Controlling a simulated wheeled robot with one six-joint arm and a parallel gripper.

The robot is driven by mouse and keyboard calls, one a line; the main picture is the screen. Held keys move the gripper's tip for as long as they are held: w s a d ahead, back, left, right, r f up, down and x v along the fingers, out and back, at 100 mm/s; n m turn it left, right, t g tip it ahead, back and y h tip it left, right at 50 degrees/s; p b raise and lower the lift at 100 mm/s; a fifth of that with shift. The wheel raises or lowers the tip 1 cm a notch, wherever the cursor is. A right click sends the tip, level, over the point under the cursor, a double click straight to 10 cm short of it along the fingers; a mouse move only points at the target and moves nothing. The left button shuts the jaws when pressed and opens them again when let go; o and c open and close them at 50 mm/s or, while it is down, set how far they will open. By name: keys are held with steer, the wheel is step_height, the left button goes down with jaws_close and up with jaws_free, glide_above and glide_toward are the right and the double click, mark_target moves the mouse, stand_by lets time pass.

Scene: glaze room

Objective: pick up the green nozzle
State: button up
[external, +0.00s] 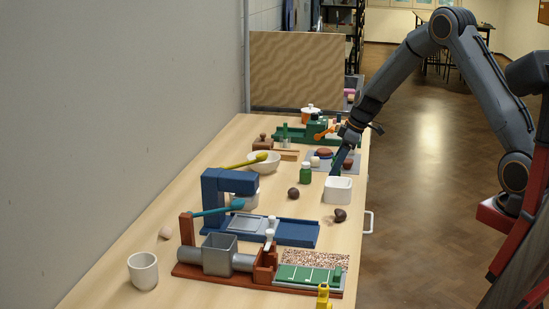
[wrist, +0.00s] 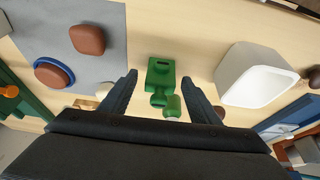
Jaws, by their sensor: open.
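A green piece (wrist: 160,72), which I take to be the green nozzle, shows between my fingers in the wrist view. It has a blocky part with a dark slot, a rounded knob and a short cylinder with a pale end. In the external view, a small upright green piece (external: 305,174) stands on the table left of the white container and appears to be the same thing. My gripper (wrist: 159,80) is open, with one finger to each side of the piece in the wrist picture and no visible contact. In the external view my gripper (external: 338,170) is behind the white container.
The white square container (wrist: 258,76) is close right of my fingers in the wrist view. A grey mat (wrist: 100,14) with brown rounded pieces lies to the left. A white bowl (external: 263,163) and a blue stand (external: 229,183) are farther left in the external view.

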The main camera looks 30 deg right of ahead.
steer(key=shift+a+f, duration=0.1)
steer(key=shift+f, duration=0.25)
steer(key=c, duration=1.2)
steer(key=shift+o, duration=0.2)
